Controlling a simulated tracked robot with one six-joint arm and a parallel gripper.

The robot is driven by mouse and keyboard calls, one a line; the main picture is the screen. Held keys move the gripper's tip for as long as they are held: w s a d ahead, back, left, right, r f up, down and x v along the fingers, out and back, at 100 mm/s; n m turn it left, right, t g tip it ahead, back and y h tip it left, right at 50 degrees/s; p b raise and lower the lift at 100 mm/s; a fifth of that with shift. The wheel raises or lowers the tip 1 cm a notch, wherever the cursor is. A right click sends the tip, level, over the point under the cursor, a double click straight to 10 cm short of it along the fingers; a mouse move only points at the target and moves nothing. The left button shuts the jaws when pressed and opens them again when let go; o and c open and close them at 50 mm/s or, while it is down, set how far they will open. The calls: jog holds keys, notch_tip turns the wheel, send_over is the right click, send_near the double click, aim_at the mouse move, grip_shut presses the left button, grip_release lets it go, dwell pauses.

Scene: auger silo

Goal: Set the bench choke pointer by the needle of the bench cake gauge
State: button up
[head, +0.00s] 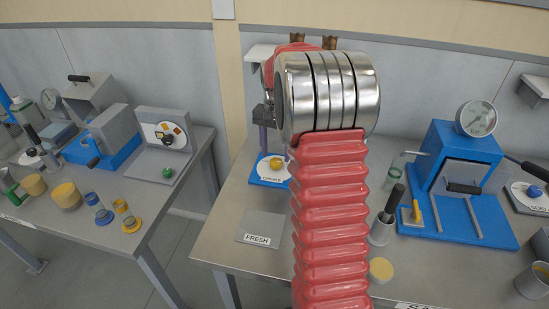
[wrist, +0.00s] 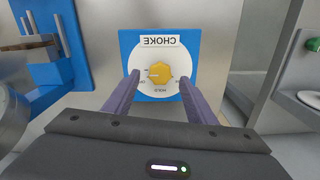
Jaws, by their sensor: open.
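The choke dial is a white disc on a blue plate (wrist: 127,48), labelled CHOKE, with a yellow knob (wrist: 157,71). It also shows in the head view (head: 258,177), partly behind my arm. My gripper (wrist: 160,78) is open, its two purple fingers on either side of the knob with gaps between. I cannot tell how far above it the tips are. The pointer's exact mark is too small to read. A round gauge (head: 479,118) stands on the blue press at the right in the head view; its needle is too small to read.
A FRESH plate (head: 260,228) lies in front of the choke dial. Right of my arm are a cup with a dark-handled tool (head: 383,226), a yellow-topped jar (head: 381,269) and the blue press (head: 455,155). A second bench with another gauge (head: 48,98) stands left, across a gap.

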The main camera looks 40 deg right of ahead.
aim_at(276, 164)
jog(key=shift+f, duration=1.45)
jog(key=c, duration=1)
jog(key=shift+a, duration=0.15)
jog(key=shift+c, duration=0.2)
